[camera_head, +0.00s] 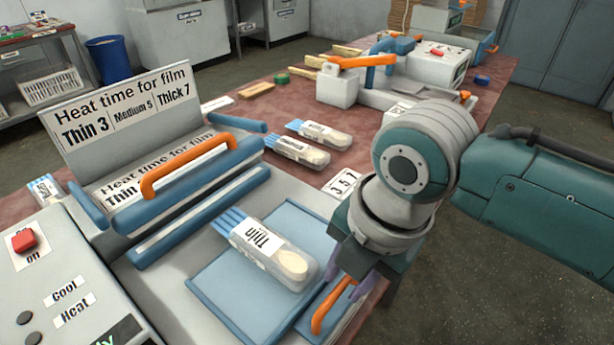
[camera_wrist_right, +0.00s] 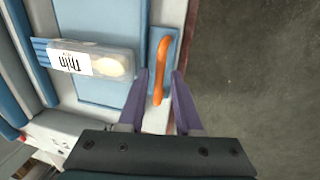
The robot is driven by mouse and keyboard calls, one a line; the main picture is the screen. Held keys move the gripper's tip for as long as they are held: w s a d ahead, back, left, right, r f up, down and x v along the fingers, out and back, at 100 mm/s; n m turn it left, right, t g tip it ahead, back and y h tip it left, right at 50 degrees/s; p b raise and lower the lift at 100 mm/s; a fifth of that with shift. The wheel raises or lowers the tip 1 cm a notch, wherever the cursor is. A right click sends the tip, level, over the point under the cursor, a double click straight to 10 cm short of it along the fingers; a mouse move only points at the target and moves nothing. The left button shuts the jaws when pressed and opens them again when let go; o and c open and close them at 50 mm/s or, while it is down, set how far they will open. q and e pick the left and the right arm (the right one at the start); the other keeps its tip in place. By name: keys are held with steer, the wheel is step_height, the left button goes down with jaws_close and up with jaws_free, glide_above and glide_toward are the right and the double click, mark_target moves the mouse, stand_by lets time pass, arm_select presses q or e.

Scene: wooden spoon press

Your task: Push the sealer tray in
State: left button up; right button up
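The sealer tray (camera_head: 222,283) is a flat blue tray on the grey sealer bed, with an orange handle (camera_head: 330,307) at its near right end. A clear pack labelled Thin (camera_head: 272,248), holding wooden spoons or similar pieces, lies on the tray; it also shows in the right wrist view (camera_wrist_right: 85,63). My right gripper (camera_head: 357,282) is at the handle, pointing down. In the right wrist view its purple fingers (camera_wrist_right: 161,76) are apart, on either side of the orange handle (camera_wrist_right: 162,65), with visible gaps. My left gripper is out of view.
The sealer's raised blue bar with an orange handle (camera_head: 188,168) stands behind the tray. A control box with a red button (camera_head: 25,241) is at left. Other packs (camera_head: 298,151) and a second machine (camera_head: 430,65) are farther back on the table. Floor lies beyond the table's right edge.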

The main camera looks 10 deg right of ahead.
jaws_close()
stand_by(1.1)
